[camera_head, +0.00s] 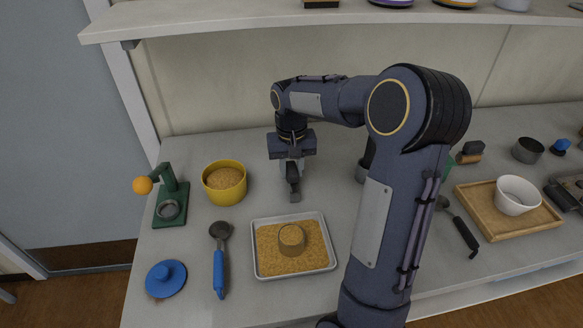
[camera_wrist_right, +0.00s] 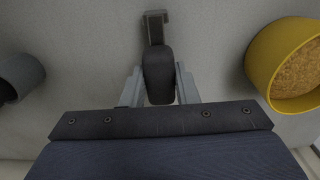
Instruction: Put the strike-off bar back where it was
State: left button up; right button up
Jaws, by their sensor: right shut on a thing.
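The strike-off bar (camera_head: 294,188) has a dark handle and a greyish end piece. My right gripper (camera_head: 290,168) points down and is shut on it, above or at the counter behind the metal tray. In the right wrist view the dark handle of the bar (camera_wrist_right: 158,76) sits between the two grey fingers of the gripper (camera_wrist_right: 160,88), with its end piece pointing away. I cannot tell whether the bar touches the counter. My left gripper is not in view.
A yellow tub (camera_head: 225,197) of grain stands left of the gripper. A metal tray (camera_head: 256,273) in front holds grain and a small filled cup (camera_head: 292,252). A blue-handled scoop (camera_head: 219,270) and green stand (camera_head: 163,218) are at left. A wooden tray (camera_head: 480,215) is at right, beyond my arm.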

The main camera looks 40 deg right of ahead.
aim_at(291, 167)
jog(key=shift+f, duration=0.15)
jog(key=o, duration=0.9)
notch_tip(291, 167, up, 12)
jog(key=p, duration=0.1)
jog(key=s+a+f+n+t+y, duration=0.1)
jog(key=s+a+f+t, duration=0.1)
jog(key=s+a, duration=0.3)
jog(key=s+a+f+n+t+y, duration=0.1)
jog(key=s+a+f, duration=0.1)
jog(key=s+a, duration=0.4)
jog(key=s+a+f+n+t+y, duration=0.1)
jog(key=s+a, duration=0.4)
jog(key=s, duration=0.5)
jog(key=shift+a+f+n+t+y, duration=0.4)
jog(key=shift+f+n+t, duration=0.2)
jog(key=shift+t, duration=0.2)
